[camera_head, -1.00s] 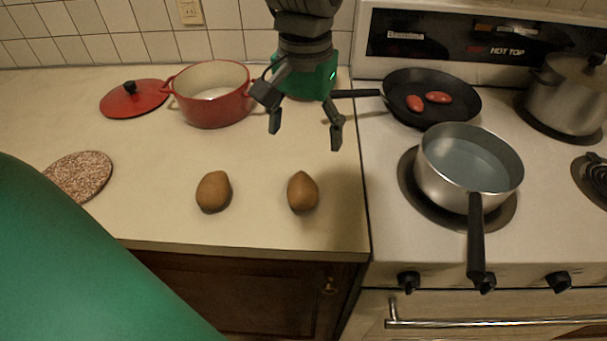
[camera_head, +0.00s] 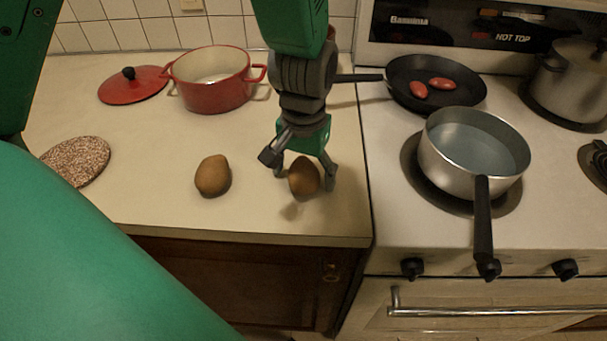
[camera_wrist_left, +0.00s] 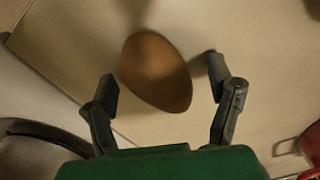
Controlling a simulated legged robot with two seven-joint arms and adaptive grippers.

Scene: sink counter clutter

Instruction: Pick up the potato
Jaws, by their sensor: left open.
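Two brown potatoes are on the beige counter. The right potato (camera_head: 304,177) is between the open fingers of my left gripper (camera_head: 304,180), which reaches down over it. In the left wrist view this potato (camera_wrist_left: 156,72) lies between and a little beyond the fingertips (camera_wrist_left: 164,88), with a gap visible on both sides. The left potato (camera_head: 213,176) lies apart on the counter, to the left of the gripper. My right gripper does not show.
A red pot (camera_head: 215,84) and its red lid (camera_head: 132,86) stand at the back of the counter. A speckled round trivet (camera_head: 77,160) lies at left. On the stove are a black pan (camera_head: 400,92) with red items, a saucepan (camera_head: 452,180) and a steel pot (camera_head: 573,85).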

